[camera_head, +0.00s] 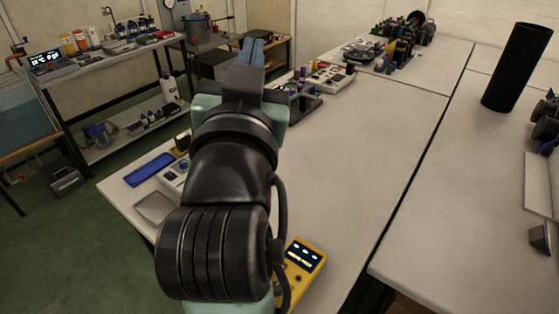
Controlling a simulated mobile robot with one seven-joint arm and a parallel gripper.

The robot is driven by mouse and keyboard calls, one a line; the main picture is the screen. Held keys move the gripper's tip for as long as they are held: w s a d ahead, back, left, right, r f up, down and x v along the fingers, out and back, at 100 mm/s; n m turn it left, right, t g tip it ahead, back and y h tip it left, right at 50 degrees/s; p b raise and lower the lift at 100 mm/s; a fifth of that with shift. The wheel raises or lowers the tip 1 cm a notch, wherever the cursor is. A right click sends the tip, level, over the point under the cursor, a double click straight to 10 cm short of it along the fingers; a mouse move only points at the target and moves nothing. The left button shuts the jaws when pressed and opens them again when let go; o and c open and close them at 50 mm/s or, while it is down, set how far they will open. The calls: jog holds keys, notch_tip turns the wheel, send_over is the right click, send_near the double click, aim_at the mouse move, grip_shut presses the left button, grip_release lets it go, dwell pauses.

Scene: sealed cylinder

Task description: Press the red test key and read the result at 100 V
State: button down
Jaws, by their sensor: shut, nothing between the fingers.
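A yellow tester (305,256) with a dark lit display lies on the near table, low in the middle of the view. My arm covers its left part. I cannot read its display at this size, and I cannot make out a red test key on the part that shows. My gripper (252,50) is at the far end of my arm, pointing away from the tester. Its blue fingers are shut and empty, seen from behind.
My arm covers much of the near table (350,150); its middle and right are clear. Small devices, including a white-topped box (333,76), stand toward the back. A black cylinder (518,66) stands upright on the right table. A blue case (149,170) lies at the left edge.

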notch_tip(320, 180, down, 12)
jog(key=w+a+r+m+g, duration=0.1)
jog(key=w+a+g, duration=0.1)
jog(key=w+g, duration=0.15)
jog(key=s+f+m+g+h, duration=0.1)
jog(key=s+f+g, duration=0.2)
jog(key=f, duration=0.5)
jog(key=s+f+m+g+h, duration=0.1)
jog(key=s+f+g+h, duration=0.1)
jog(key=f, duration=0.7)
jog(key=s+f+m+g+h, duration=0.1)
jog(key=s+f+m+g, duration=0.1)
jog(key=f, duration=0.7)
jog(key=shift+s+d+g+h, duration=0.2)
jog(key=shift+s+g+h, duration=0.2)
jog(key=shift+s+g, duration=0.65)
jog(key=shift+w+d+f, duration=0.1)
jog(key=shift+w, duration=0.25)
send_over(284, 263)
jog(key=s+a, duration=0.1)
jog(key=s, duration=0.1)
jog(key=f+p, duration=0.1)
jog(key=f, duration=0.6)
jog(key=shift+a, duration=0.2)
notch_tip(284, 263, down, 3)
jog(key=shift+s+a+r, duration=0.1)
jog(key=shift+r, duration=0.1)
jog(key=shift+f, duration=0.65)
jog(key=shift+f, duration=0.1)
